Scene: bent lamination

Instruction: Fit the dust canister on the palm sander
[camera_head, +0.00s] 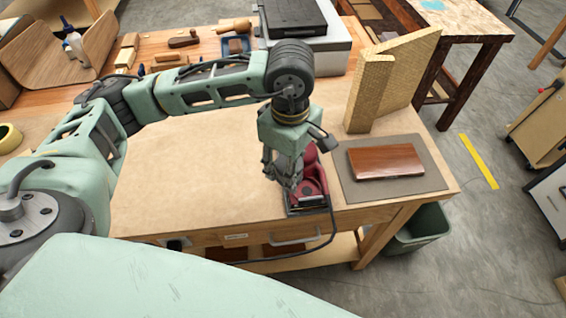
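A dark red palm sander (314,188) with a black base stands near the front right of the workbench. Its black cord hangs over the bench's front edge. My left gripper (285,184) points down right beside the sander's left side and covers part of it. It overlaps the sander in the picture, and I cannot tell whether its fingers touch or hold anything. I cannot make out a separate dust canister; it may be hidden behind the gripper. My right gripper is not in view.
A brown wooden board (385,161) lies on a grey mat (428,181) just right of the sander. Tan angled blocks (372,92) stand behind the mat. A grey machine (325,48) and hand tools line the back. The bench top (190,195) is clear left of the gripper.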

